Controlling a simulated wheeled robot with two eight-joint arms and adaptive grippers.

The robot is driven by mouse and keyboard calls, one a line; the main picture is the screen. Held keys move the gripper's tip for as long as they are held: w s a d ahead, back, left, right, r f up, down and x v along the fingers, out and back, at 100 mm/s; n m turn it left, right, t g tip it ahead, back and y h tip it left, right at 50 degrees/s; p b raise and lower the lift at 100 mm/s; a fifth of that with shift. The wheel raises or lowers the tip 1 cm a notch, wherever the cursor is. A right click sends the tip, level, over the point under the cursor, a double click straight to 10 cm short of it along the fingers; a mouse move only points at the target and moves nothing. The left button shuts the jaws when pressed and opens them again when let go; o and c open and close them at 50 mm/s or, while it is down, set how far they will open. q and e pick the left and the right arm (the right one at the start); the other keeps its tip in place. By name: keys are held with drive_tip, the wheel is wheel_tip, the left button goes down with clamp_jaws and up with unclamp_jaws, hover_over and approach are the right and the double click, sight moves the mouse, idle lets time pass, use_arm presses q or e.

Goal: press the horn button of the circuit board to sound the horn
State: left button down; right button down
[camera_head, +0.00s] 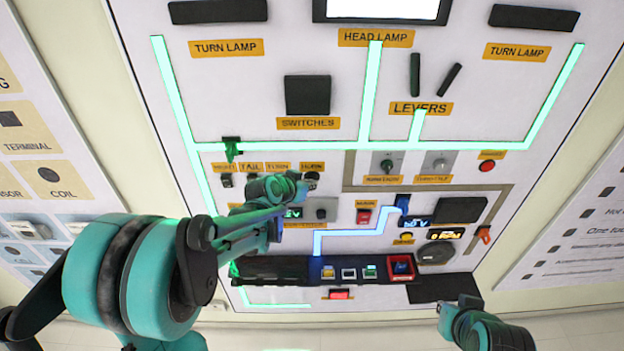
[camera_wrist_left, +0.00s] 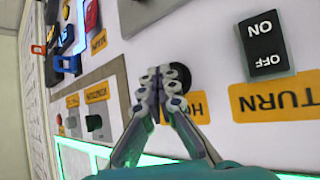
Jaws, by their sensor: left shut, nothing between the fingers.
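The circuit board (camera_head: 270,130) is a white upright panel with glowing green traces. The horn button is a black round button (camera_wrist_left: 181,72), with its yellow label (camera_wrist_left: 196,106) partly covered by my finger. In the head view the horn button (camera_head: 313,177) sits at the right end of the small switch row. My left gripper (camera_wrist_left: 161,84) is shut and empty, its fingertips right at the button and overlapping its edge; I cannot tell whether they touch. In the head view the left gripper (camera_head: 299,186) reaches in from the left. My right gripper (camera_head: 463,308) is low at the right, away from the button.
A black ON/OFF rocker switch (camera_wrist_left: 264,44) labelled TURN is beside the horn button. Knobs (camera_head: 387,166), a red button (camera_head: 487,166) and a dark tray strip (camera_head: 290,268) are also on the board. Other poster panels (camera_head: 45,170) flank it.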

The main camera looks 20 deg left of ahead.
use_arm(q)
drive_tip(key=shift+w+a, duration=0.15)
drive_tip(key=shift+w, duration=0.25)
idle(0.3)
drive_tip(key=shift+s, duration=0.1)
drive_tip(key=shift+s+d, duration=0.25)
drive_tip(key=shift+s, duration=0.5)
drive_tip(key=shift+s+d, duration=0.25)
drive_tip(key=shift+s, duration=0.55)
drive_tip(key=shift+s+d, duration=0.2)
drive_tip(key=shift+s, duration=0.6)
drive_tip(key=shift+s+d, duration=0.25)
drive_tip(key=shift+s, duration=0.55)
